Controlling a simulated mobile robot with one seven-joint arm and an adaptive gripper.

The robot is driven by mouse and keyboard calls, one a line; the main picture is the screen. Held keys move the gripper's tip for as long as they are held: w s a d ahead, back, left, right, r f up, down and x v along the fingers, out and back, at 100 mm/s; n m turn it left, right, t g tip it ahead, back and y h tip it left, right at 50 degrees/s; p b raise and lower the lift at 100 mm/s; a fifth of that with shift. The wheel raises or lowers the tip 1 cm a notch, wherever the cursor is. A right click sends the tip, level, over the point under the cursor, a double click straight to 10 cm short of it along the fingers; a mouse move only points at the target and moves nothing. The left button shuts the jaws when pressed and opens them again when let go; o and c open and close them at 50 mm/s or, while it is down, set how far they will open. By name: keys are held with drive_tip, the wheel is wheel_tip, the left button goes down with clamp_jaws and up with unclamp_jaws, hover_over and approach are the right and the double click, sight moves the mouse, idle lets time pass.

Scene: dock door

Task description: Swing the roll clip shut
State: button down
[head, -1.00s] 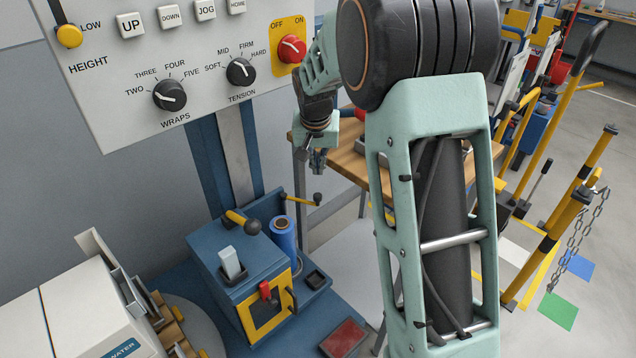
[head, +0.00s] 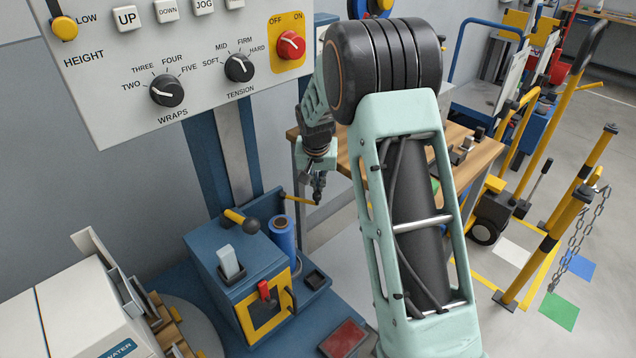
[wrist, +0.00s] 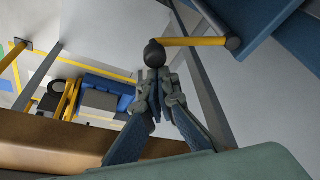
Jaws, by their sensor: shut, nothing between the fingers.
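The roll clip (head: 298,199) is a thin yellow bar. It is hinged on a blue post behind the blue film roll (head: 283,236) and sticks out to the right, away from the roll. My gripper (head: 318,192) points down at the bar's free end, fingers shut and empty, and hides its dark knob in the head view. In the wrist view, the yellow clip bar (wrist: 195,42) runs right from its black ball knob (wrist: 154,52). The shut fingertips (wrist: 154,80) overlap or sit close to the knob; I cannot tell whether they touch.
A blue box (head: 230,262) with a yellow-framed front and a yellow lever (head: 237,217) stands left of the roll. A control panel (head: 120,90) hangs above. A wooden workbench (head: 480,155) stands behind my arm. White cartons (head: 80,320) are at the lower left.

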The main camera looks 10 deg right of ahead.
sight(314, 196)
drive_tip(key=s+a+m, duration=0.1)
drive_tip(key=m, duration=0.1)
drive_tip(key=s+a+m+h+b, duration=0.1)
drive_tip(key=s, duration=0.1)
drive_tip(key=shift+m, duration=0.4)
drive_tip(key=shift+s+a+m+g+h+p, duration=0.3)
drive_tip(key=shift+s+a+m, duration=0.4)
drive_tip(key=shift+a+m, duration=0.4)
drive_tip(key=shift+s+a+m+g+h+p, duration=0.3)
drive_tip(key=shift+s+a+m+g, duration=0.25)
drive_tip(key=shift+a+m, duration=0.55)
drive_tip(key=shift+s+a+m+g+h+p, duration=0.2)
drive_tip(key=shift+s+a+m+g+h, duration=0.1)
drive_tip(key=shift+s+a+m, duration=0.65)
drive_tip(key=shift+w+a, duration=0.15)
drive_tip(key=shift+a, duration=0.05)
drive_tip(key=shift+d, duration=0.15)
